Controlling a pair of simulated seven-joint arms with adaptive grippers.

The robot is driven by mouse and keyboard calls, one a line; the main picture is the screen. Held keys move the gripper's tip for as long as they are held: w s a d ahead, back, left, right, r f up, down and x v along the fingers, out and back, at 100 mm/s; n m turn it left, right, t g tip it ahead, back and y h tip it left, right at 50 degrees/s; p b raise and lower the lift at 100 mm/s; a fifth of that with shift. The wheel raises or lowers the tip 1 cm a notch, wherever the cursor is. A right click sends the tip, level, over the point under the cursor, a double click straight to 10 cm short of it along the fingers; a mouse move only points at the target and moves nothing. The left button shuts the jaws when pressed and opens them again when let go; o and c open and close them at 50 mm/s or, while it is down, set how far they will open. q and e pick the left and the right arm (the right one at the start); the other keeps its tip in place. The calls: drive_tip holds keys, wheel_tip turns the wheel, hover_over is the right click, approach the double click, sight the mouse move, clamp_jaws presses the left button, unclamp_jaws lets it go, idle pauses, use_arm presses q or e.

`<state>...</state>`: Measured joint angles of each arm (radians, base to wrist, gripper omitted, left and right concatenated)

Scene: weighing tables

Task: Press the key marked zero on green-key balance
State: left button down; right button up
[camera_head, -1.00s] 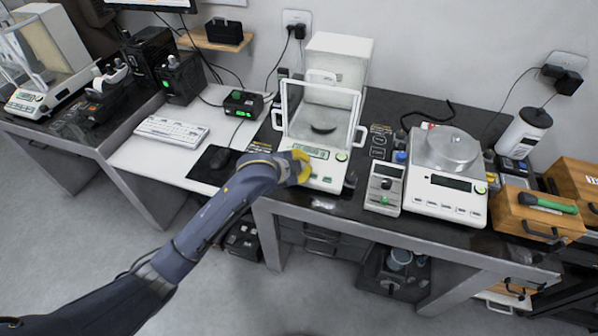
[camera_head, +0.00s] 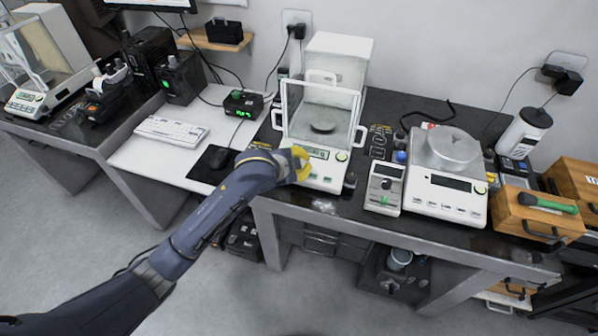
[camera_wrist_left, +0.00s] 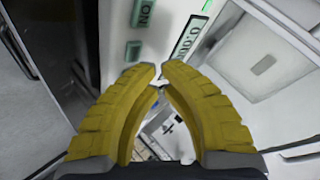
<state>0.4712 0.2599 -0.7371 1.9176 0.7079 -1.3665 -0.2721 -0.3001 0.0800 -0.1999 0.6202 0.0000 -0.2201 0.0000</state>
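The balance with green keys (camera_head: 318,174) stands in the middle of the dark table, with a glass draft shield (camera_head: 322,98) and a round pan inside. In the left wrist view, one green key (camera_wrist_left: 144,13) has a mark that looks like ON seen inverted. A second green key (camera_wrist_left: 133,50) lies nearer the fingers, and I cannot read a zero mark on it. The lit display (camera_wrist_left: 188,38) is beside them. My left gripper (camera_head: 303,163) is at the balance's front panel, its yellow fingertips together and empty. Contact with a key cannot be told. My right gripper is not in view.
A small white device (camera_head: 384,188) and a larger balance (camera_head: 446,190) with a metal pan stand to the right. Wooden boxes (camera_head: 538,212) stand at far right.

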use_arm(q)
drive_tip(key=shift+s+a+r, duration=0.1)
drive_tip(key=shift+s+r, duration=0.15)
drive_tip(key=shift+r, duration=0.55)
drive_tip(key=shift+s+a+r, duration=0.1)
drive_tip(key=shift+s+r, duration=0.1)
drive_tip(key=shift+r, duration=0.6)
drive_tip(key=shift+s+a+r, duration=0.1)
drive_tip(key=shift+s+r, duration=0.15)
drive_tip(key=shift+r, duration=0.55)
